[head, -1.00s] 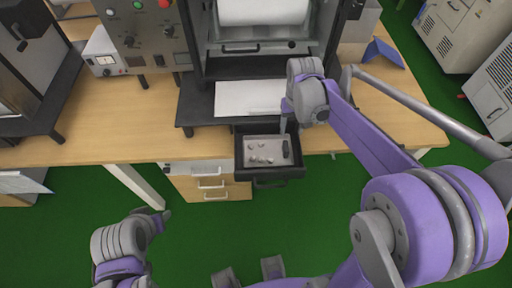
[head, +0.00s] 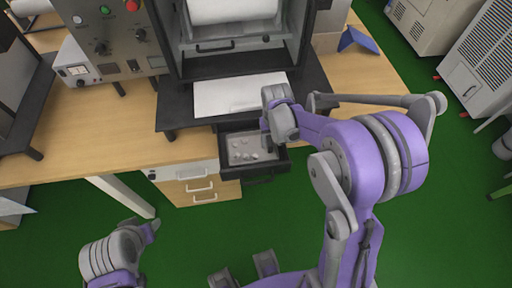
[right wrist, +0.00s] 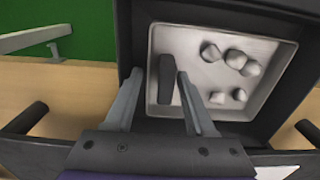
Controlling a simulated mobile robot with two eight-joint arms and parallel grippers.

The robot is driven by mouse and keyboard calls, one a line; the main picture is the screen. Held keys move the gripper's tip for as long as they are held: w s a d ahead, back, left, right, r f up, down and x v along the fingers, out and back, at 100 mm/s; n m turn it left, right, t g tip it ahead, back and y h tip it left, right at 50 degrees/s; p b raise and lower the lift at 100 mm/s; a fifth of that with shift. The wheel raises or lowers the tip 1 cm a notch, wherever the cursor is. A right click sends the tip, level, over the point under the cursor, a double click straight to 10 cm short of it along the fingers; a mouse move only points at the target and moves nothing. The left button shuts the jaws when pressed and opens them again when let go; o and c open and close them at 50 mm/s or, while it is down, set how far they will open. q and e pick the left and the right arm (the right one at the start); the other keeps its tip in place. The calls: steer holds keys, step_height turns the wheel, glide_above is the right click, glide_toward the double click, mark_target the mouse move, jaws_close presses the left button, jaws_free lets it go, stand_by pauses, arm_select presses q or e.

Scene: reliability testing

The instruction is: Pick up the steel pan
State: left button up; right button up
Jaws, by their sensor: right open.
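The steel pan (head: 241,137) is a shallow light-grey rectangular tray inside a pulled-out dark drawer (head: 281,164). Several small grey lumps lie in it, and a dark upright bar (right wrist: 165,92) stands at its left side in the right wrist view, where the pan (right wrist: 190,60) shows from above. My right gripper (right wrist: 160,76) is open. Its fingers lie on either side of the dark bar and appear apart from it; contact is not clear. In the head view the right gripper (head: 266,127) partly hides the pan's right side. My left gripper (head: 151,227) is low at left, away from the pan.
A dark machine (head: 236,62) stands on the wooden bench (head: 140,127) above the drawer, with a white sheet (head: 238,95) on its base. A control box (head: 110,38) is at left. White-handled drawers (head: 200,184) are below left. Green floor is open in front.

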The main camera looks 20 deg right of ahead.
jaws_close()
steer(key=shift+r, duration=0.15)
